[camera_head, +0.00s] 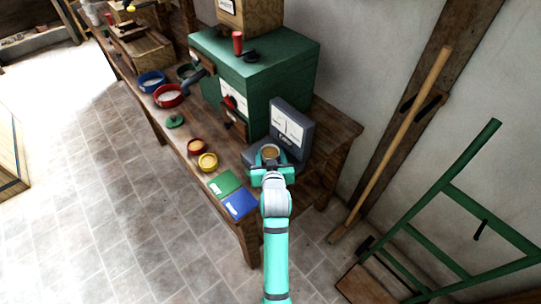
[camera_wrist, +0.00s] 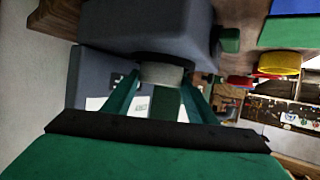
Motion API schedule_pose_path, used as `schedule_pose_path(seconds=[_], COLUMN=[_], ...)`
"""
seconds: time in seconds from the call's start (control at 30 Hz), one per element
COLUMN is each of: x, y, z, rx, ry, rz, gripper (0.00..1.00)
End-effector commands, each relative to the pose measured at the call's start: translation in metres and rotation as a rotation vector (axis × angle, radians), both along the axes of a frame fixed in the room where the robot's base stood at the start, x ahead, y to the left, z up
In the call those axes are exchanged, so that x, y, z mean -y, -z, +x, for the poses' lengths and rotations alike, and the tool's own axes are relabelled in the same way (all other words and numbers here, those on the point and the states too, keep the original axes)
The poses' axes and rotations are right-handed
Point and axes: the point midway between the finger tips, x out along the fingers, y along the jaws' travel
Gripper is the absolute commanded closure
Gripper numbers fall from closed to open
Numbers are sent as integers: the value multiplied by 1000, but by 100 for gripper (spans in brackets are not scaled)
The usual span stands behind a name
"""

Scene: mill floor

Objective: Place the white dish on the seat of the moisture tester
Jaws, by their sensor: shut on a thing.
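The moisture tester (camera_head: 289,130) is a dark grey unit with white panels on its upright back and a low base, standing near the right end of the bench. My gripper (camera_head: 270,170) is at the front of its base, shut on the white dish (camera_head: 270,153), which holds something brown. In the wrist view the dish (camera_wrist: 162,74) shows as a pale rim between my green fingers (camera_wrist: 160,98), close against a dark round part of the tester (camera_wrist: 145,22). That part looks like the seat; whether the dish touches it I cannot tell.
Green (camera_head: 224,183) and blue (camera_head: 240,204) booklets lie left of my gripper at the bench edge. Yellow (camera_head: 208,162) and red (camera_head: 196,146) small bowls stand beyond them. A large green machine (camera_head: 255,75) stands behind the tester. A green hand truck (camera_head: 450,215) is at right.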

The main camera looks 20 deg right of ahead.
Motion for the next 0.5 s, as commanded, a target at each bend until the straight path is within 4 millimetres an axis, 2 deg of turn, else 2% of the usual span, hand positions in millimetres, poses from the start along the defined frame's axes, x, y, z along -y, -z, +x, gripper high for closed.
schedule_pose_path(seconds=[0.07, 0.1, 0.17, 0.5], x=[0, 0, 0, 0], y=[2, 3, 2, 1], z=[0, 0, 0, 0], rx=[-1, -1, 0, 0], ry=[0, 0, 0, 0], rz=[0, 0, 0, 0], gripper=[72, 46, 32, 30])
